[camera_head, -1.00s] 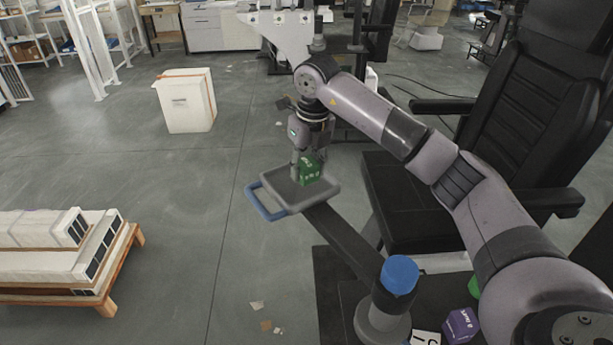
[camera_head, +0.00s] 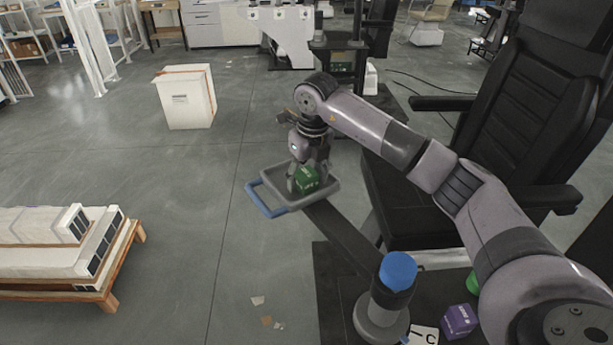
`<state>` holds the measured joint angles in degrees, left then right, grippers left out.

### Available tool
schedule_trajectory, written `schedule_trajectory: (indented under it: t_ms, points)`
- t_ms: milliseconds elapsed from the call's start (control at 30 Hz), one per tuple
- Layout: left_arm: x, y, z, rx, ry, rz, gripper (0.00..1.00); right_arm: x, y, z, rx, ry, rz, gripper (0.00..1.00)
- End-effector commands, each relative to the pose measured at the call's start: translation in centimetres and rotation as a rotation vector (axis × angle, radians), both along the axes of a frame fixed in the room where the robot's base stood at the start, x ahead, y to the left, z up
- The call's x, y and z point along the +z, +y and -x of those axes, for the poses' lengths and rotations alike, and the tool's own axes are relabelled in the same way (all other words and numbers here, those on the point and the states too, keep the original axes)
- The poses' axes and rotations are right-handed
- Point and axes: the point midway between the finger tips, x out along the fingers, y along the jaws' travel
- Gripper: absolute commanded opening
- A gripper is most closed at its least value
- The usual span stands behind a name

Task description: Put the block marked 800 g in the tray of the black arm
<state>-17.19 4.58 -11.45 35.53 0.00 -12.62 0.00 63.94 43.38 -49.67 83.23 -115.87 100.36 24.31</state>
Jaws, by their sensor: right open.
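A green block (camera_head: 306,180) sits in the grey tray (camera_head: 327,192) with a blue handle (camera_head: 263,199), at the end of a black arm (camera_head: 341,233). White marking shows on the block, too small to read. My right gripper (camera_head: 306,184) is at the block from above, its fingers open beside it. Part of the block is hidden by the fingers. A purple block (camera_head: 460,321) lies on the dark base at the lower right. My left gripper is not in view.
A column with a blue cap (camera_head: 398,271) stands at the black arm's near end. A green thing (camera_head: 473,281) is partly hidden by my right arm. A black chair (camera_head: 520,150) stands at right. A white box (camera_head: 187,97) and a loaded pallet (camera_head: 60,250) stand at left. Open floor lies between.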

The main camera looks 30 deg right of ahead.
Motion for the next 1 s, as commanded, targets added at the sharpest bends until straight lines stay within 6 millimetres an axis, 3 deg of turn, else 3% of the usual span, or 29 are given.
schedule_trajectory:
  t_ms: [367,800,1000]
  points:
    - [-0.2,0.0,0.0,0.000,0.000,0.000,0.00,1.0,0.0,0.0,0.000,-0.003,0.001,0.58]
    - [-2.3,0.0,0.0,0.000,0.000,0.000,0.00,9.6,-0.1,1.3,0.000,-0.005,0.001,0.58]
    - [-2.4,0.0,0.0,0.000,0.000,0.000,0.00,11.8,-0.1,1.7,-0.001,-0.002,0.000,0.58]
